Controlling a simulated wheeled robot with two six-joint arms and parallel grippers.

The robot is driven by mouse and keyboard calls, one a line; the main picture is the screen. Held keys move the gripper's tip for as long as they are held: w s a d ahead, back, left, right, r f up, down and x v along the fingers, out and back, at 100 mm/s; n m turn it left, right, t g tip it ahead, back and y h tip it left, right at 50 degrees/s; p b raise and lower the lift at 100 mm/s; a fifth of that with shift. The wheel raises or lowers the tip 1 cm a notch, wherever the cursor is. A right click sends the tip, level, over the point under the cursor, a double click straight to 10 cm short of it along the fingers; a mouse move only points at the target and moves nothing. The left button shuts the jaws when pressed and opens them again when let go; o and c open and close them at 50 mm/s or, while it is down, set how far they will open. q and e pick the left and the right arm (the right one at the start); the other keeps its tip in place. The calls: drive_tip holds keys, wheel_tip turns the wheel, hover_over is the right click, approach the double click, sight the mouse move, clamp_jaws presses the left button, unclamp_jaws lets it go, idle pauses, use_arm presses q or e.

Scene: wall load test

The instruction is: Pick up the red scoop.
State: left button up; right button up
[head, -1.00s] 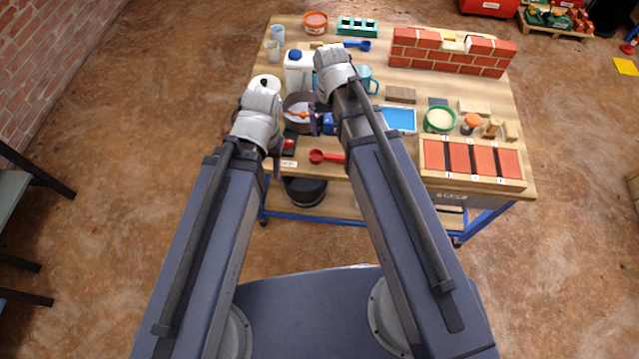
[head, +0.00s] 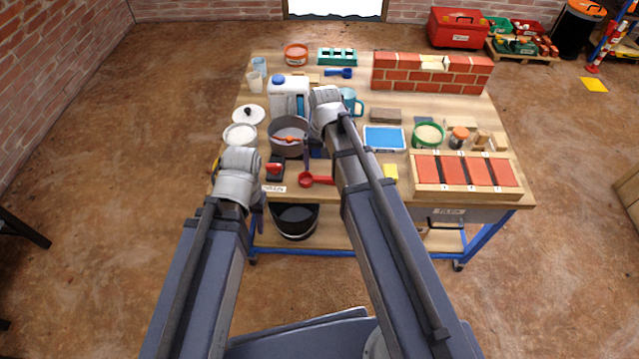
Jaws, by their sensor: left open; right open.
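The red scoop (head: 306,180) lies on the workbench (head: 400,197) near its front edge, bowl to the left and handle pointing right toward my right forearm. My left gripper (head: 259,196) is at the bench's front left corner, left of the scoop and apart from it. It is mostly hidden by its wrist, and it looks empty. My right gripper (head: 309,150) is beyond the scoop, beside the grey pot. Its fingers are partly hidden by the wrist and arm; it is open and I see nothing held.
A grey pot (head: 287,148), a white jug (head: 289,88) and a small red-and-black item (head: 275,170) stand close to the grippers. A yellow pad (head: 390,172) and a red-panelled wooden tray (head: 412,186) lie to the right. A black bucket (head: 294,232) is on the lower shelf.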

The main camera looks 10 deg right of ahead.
sight(324, 178)
drive_tip(key=shift+f+b, duration=2.65)
drive_tip(key=shift+b, duration=0.05)
drive_tip(key=shift+r, duration=0.1)
drive_tip(key=shift+c, duration=0.2)
drive_tip(key=c, duration=0.9)
wheel_tip(324, 178, up, 10)
drive_tip(key=p, duration=1)
